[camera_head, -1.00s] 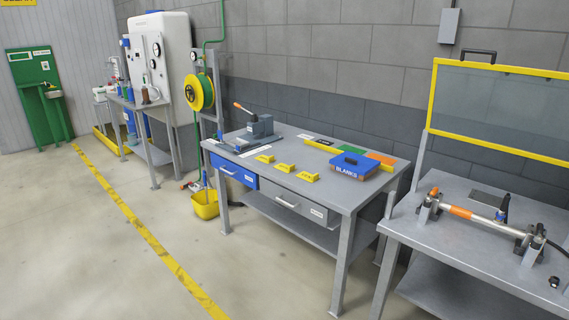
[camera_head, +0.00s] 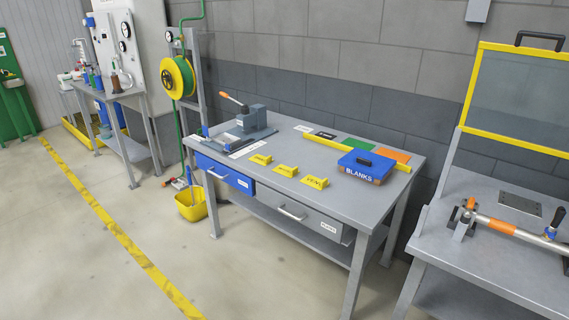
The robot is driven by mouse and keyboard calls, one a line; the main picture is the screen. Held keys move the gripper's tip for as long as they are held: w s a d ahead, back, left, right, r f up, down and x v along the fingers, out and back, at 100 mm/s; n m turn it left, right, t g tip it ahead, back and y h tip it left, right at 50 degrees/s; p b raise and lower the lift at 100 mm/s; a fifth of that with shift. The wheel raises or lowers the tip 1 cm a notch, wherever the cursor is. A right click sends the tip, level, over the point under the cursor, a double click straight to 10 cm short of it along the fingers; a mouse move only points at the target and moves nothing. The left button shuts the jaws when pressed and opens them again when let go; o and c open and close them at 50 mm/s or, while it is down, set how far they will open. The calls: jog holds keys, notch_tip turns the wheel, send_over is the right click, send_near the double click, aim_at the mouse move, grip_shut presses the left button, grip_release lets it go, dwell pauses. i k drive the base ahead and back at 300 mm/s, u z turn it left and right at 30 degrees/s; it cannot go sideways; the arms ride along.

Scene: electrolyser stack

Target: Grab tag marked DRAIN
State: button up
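Several yellow tags lie in a row on the grey workbench (camera_head: 250,153). The left yellow tag (camera_head: 259,160), the middle yellow tag (camera_head: 285,170) and the right yellow tag (camera_head: 314,182) each carry small dark lettering. The lettering is too small to read surely, so I cannot tell which one is marked DRAIN. The tags lie apart from one another near the bench's front edge, above the drawers. My gripper is not in view.
A press with an orange-tipped lever (camera_head: 245,118) stands at the bench's left. A blue box marked BLANKS (camera_head: 362,164) and a yellow bar (camera_head: 345,150) lie at the right. A blue drawer (camera_head: 224,176) and a grey drawer (camera_head: 300,211) are below. Open floor lies in front.

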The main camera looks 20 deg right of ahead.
aim_at(258, 159)
jog(key=z, duration=0.25)
jog(key=i, duration=1.05)
jog(key=z, duration=0.2)
